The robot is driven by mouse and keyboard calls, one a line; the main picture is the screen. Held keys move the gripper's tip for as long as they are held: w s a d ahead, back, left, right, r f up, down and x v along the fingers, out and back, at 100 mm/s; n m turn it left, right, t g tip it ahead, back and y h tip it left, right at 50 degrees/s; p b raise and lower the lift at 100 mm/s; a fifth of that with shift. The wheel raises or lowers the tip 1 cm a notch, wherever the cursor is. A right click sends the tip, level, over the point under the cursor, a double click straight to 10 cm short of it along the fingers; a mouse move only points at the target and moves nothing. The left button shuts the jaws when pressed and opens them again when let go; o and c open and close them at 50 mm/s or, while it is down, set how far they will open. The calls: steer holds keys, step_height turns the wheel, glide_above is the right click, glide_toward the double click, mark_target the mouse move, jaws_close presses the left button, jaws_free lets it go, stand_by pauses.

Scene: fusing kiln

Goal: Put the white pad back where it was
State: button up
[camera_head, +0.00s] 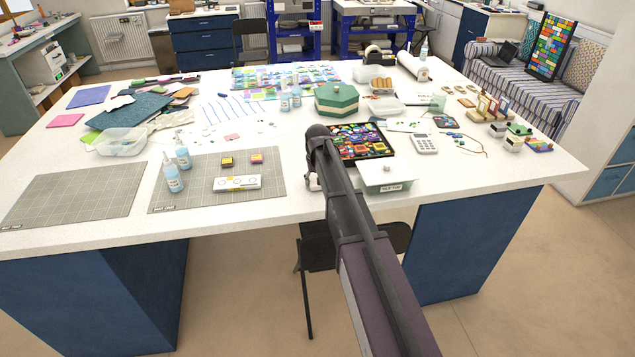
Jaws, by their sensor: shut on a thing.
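My arm reaches from the bottom right up over the front of the white worktable (270,215). My gripper (314,181) is mostly hidden behind my own arm, near the table's front edge. A small pale piece shows there at the arm's left side and looks like part of the white pad in its grip. The pad's shape, and whether it touches the table, cannot be made out.
Left of my gripper, a grey cutting mat (200,200) bears a white patterned box (237,182), two small yellow-and-pink blocks and blue-labelled bottles (172,178). To the right are a lidded container (385,175), a black tray (362,141) of coloured glass and a calculator (425,144).

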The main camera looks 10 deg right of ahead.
steer(key=shift+f, duration=0.15)
steer(key=o, duration=1)
steer(key=shift+c, duration=0.2)
step_height(320, 180, up, 12)
steer(key=s+p, duration=0.1)
steer(key=p, duration=1.1)
steer(key=shift+s, duration=0.25)
steer(key=s+g, duration=0.1)
steer(key=s, duration=2.6)
steer(key=shift+s+d, duration=0.2)
steer(key=shift+s, duration=0.1)
